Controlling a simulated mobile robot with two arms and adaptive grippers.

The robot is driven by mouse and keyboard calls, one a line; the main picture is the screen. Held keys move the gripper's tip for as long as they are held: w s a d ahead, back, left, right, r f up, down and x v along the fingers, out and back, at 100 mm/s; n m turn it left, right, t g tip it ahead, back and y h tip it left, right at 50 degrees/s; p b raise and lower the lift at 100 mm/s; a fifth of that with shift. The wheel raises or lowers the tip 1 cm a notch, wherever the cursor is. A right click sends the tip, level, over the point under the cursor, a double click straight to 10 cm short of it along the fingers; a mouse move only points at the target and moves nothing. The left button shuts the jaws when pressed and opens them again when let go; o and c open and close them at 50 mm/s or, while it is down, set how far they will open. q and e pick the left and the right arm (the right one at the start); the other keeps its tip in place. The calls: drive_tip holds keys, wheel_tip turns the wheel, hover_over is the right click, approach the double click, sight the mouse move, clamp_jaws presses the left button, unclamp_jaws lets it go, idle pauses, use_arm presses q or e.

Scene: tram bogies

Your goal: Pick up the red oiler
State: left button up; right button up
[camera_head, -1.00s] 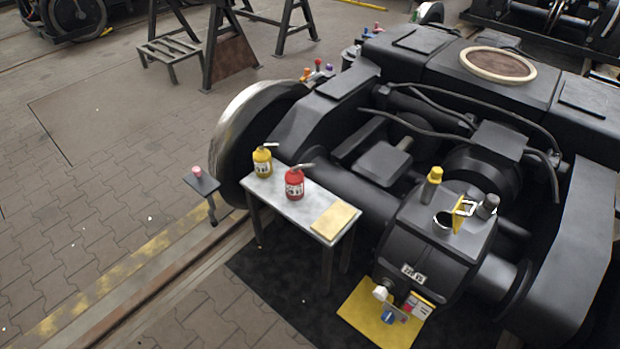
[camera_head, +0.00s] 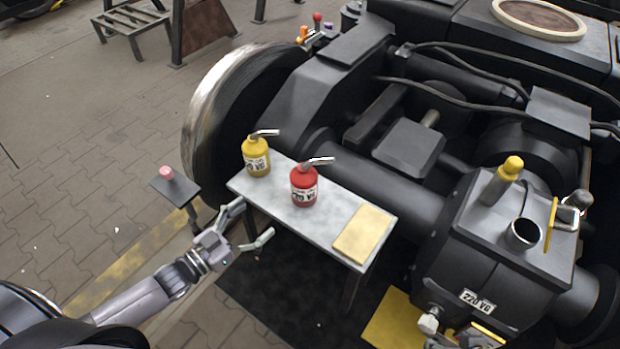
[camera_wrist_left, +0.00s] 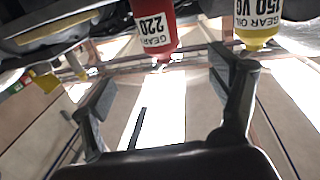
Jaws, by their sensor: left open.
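The red oiler (camera_head: 304,187) stands upright on a small grey table (camera_head: 335,215), its spout pointing right and its label turned to me. In the left wrist view the red oiler (camera_wrist_left: 153,28) shows at the top, ahead of and between the finger directions, with "GEAR" and "220" on its label. A yellow oiler (camera_head: 256,157) stands left of it on the table; it also shows in the wrist view (camera_wrist_left: 257,22). My left gripper (camera_head: 267,221) is open and empty, in front of the table's left front edge, apart from both oilers. My right gripper is not in view.
A tan pad (camera_head: 363,234) lies on the table's right end. A small stand with a pink knob (camera_head: 166,173) is left of the table. The dark bogie with its wheel (camera_head: 215,110) and gearbox (camera_head: 490,245) closes in behind and right. Floor at left is open.

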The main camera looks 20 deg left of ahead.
use_arm(q)
drive_tip(key=b, duration=0.1)
approach(294, 188)
drive_tip(key=x, duration=0.2)
drive_tip(key=b+x, duration=0.1)
drive_tip(key=x, duration=0.5)
drive_tip(key=shift+f+b, duration=0.1)
drive_tip(key=shift+b, duration=0.2)
drive_tip(key=x, duration=0.1)
drive_tip(key=b+x, duration=0.1)
drive_tip(key=x, duration=0.1)
drive_tip(key=b+x, duration=0.1)
drive_tip(key=x, duration=0.1)
drive_tip(key=shift+f, duration=0.3)
drive_tip(key=shift+w+d, duration=0.1)
drive_tip(key=shift+w, duration=0.2)
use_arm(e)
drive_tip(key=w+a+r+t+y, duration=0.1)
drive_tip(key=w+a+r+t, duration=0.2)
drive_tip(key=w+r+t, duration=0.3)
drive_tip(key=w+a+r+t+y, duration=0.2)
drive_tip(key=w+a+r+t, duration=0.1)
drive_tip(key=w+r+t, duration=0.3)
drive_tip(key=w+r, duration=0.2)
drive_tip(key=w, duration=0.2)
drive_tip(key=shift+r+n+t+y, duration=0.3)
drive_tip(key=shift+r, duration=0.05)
